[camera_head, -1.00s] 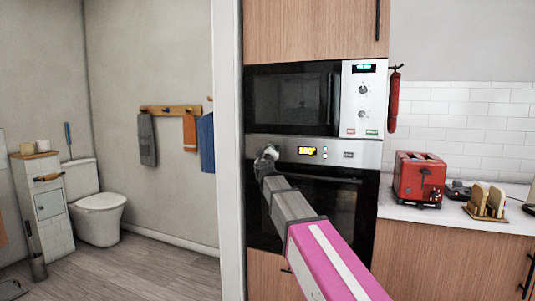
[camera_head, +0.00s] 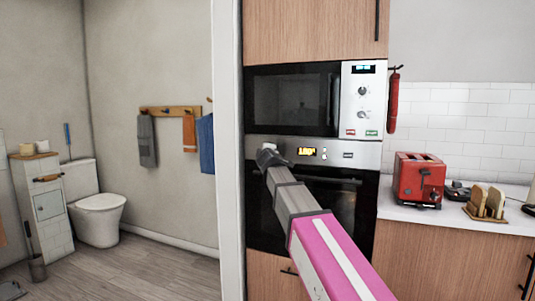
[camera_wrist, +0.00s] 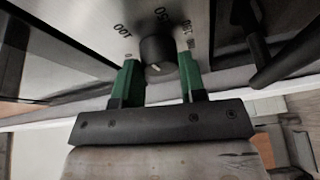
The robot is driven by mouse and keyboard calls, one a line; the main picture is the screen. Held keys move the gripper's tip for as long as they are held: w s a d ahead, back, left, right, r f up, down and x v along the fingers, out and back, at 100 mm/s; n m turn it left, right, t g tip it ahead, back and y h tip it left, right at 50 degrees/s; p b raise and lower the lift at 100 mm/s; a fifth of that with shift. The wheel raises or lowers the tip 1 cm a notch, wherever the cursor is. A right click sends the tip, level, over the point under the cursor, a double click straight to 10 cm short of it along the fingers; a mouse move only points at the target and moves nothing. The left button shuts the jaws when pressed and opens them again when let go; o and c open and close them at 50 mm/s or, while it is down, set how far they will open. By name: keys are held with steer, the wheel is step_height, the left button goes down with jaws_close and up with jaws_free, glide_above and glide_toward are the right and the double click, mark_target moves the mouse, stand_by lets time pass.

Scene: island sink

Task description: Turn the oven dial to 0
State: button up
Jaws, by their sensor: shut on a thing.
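The oven dial (camera_wrist: 158,54) is a dark round knob on the metal oven panel (camera_wrist: 190,10). Printed numbers surround it in the wrist view, with a 0 at its left. A small light mark shows on its near side. My gripper (camera_wrist: 160,72) has its two green fingers on either side of the dial and is shut on it. In the head view my gripper (camera_head: 268,157) reaches the left end of the oven's control panel and hides the dial. The orange oven display (camera_head: 307,151) is lit, but its digits are too small to read surely.
The oven handle (camera_head: 322,180) runs across below the panel. A microwave (camera_head: 292,100) is above the oven. A red toaster (camera_head: 419,178) stands on the counter at right. A white wall edge (camera_head: 230,150) stands just left of the oven.

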steer(key=n+g, duration=0.1)
steer(key=n, duration=0.3)
steer(key=shift+r+g, duration=0.15)
steer(key=shift+g, duration=0.25)
steer(key=n+g+h, duration=0.1)
steer(key=n, duration=0.2)
steer(key=shift+a+n+h, duration=0.15)
steer(key=shift+n+h, duration=0.15)
steer(key=n+g+h, duration=0.1)
steer(key=n, duration=0.2)
steer(key=shift+w+r+g+h, duration=0.1)
steer(key=shift+g+h, duration=0.3)
steer(key=shift+a+n+g+h, duration=0.1)
steer(key=shift+n+g+h, duration=0.3)
steer(key=shift+n+h, duration=0.65)
steer(key=shift+n+y, duration=0.25)
steer(key=shift+n, duration=0.1)
steer(key=o, duration=0.9)
